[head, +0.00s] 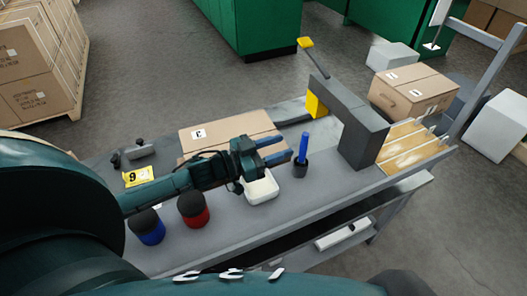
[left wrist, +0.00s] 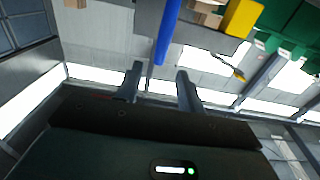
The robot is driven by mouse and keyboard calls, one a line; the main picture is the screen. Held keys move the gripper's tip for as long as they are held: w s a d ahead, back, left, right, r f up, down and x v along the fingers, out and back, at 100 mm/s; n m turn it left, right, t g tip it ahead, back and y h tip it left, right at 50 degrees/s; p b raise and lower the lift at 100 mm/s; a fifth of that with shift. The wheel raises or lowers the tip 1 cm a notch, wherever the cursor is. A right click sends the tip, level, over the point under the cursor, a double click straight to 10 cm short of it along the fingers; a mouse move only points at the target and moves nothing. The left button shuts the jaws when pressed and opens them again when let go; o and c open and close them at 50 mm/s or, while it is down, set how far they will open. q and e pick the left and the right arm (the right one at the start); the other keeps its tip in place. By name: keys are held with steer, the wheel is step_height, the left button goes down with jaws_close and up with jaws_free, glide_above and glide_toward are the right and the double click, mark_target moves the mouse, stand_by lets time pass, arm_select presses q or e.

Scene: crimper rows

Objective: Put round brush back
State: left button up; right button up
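A blue upright stick (head: 303,146), which looks like the round brush's handle, stands in a small dark cup (head: 300,170) on the grey bench. Any bristles are hidden. My left gripper (head: 288,147) is open, its fingers pointing right toward the blue handle, just left of it. In the left wrist view the blue handle (left wrist: 166,35) comes down from the top edge, its end lying between the open fingers (left wrist: 159,69) in the picture. I see no contact with either finger. My right gripper is not in view.
A white tray (head: 262,189) lies below the gripper. Red (head: 195,213) and blue (head: 149,230) dark-topped jars stand at the front left. A cardboard box (head: 228,129) is behind the arm. A tall grey block frame (head: 358,130) stands right of the cup.

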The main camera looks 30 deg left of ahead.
arm_select(q)
steer(key=shift+v, duration=2.15)
steer(key=shift+s, duration=0.1)
